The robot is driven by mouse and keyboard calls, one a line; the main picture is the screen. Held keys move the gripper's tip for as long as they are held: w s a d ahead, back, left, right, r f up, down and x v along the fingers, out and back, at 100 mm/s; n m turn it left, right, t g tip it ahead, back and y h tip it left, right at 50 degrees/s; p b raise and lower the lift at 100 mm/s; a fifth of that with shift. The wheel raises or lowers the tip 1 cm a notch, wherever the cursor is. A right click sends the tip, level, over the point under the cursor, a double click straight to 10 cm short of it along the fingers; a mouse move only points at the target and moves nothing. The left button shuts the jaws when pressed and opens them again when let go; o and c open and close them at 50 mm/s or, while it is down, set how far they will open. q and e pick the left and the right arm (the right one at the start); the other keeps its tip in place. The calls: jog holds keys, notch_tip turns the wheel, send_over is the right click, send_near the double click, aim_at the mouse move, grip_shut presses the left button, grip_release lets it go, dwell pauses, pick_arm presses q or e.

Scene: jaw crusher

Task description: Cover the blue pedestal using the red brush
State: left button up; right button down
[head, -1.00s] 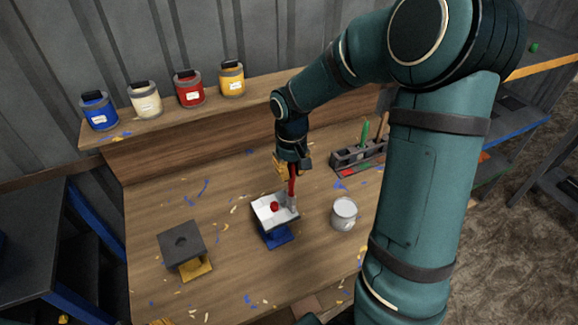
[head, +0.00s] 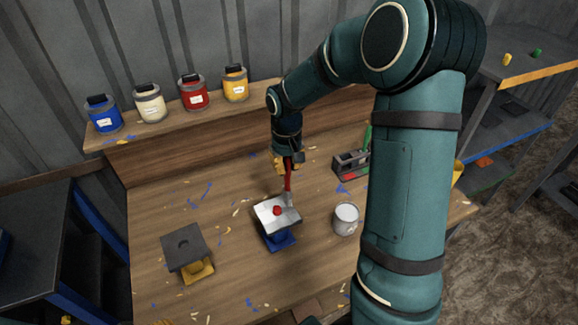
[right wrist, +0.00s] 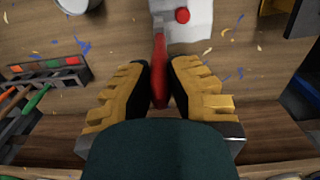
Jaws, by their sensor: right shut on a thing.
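The blue pedestal (head: 279,241) stands mid-table, with a pale square top (head: 268,221) bearing a red round spot (head: 277,211). In the right wrist view the pale top (right wrist: 190,22) is at the upper edge. My right gripper (head: 287,165) is shut on the red brush (head: 288,182), handle up and bristle end down, at the far right corner of the top. In the right wrist view the red handle (right wrist: 160,65) lies between the yellow fingers (right wrist: 160,85). Whether the bristles touch the top is unclear. My left gripper is not in view.
A grey can (head: 346,219) stands right of the pedestal. A dark-topped yellow pedestal (head: 187,252) is at left. A brush holder (head: 350,164) stands behind right, partly hidden by my arm. Blue, cream, red and yellow paint pots (head: 194,95) line the back shelf.

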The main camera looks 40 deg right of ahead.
jog(key=shift+w, duration=0.5)
jog(key=shift+d+r, duration=0.1)
